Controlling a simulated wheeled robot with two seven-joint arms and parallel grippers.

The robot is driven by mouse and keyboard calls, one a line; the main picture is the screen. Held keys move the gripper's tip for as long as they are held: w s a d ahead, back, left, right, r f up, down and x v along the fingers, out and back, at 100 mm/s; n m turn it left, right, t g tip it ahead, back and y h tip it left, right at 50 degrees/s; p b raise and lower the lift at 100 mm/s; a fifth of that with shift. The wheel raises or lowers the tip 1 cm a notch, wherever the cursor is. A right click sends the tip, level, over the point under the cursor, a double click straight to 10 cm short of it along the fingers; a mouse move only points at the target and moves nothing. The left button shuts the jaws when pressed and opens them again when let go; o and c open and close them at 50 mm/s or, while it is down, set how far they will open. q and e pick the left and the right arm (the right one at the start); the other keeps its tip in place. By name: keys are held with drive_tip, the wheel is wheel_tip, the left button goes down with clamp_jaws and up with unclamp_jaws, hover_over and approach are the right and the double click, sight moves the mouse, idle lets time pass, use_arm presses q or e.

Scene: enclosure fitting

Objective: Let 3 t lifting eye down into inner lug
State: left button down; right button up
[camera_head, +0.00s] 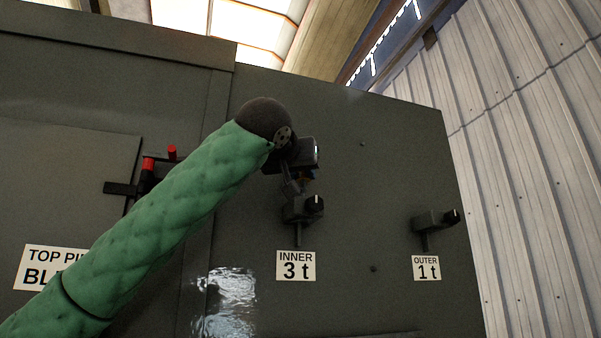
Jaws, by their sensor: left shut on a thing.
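The inner lug (303,208) is a dark bracket on the grey enclosure wall, above the label "INNER 3 t" (296,265). My left gripper (291,186) comes in from the left, just above the inner lug, with its fingers pointing down. It is shut on the lifting eye, which is mostly hidden by the gripper; only a small coloured bit shows below the gripper body. I cannot tell whether the eye touches the lug. My right gripper is not in view.
The outer lug (436,220) sticks out at the right, above the label "OUTER 1 t" (427,268). A red-and-black fitting (148,166) is on the wall at the left, partly behind my arm. The wall between the two lugs is mostly clear.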

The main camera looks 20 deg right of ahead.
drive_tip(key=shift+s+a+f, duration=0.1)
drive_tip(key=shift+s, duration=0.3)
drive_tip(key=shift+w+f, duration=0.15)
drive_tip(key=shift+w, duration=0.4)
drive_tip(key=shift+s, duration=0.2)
use_arm(q)
drive_tip(key=shift+b, duration=0.4)
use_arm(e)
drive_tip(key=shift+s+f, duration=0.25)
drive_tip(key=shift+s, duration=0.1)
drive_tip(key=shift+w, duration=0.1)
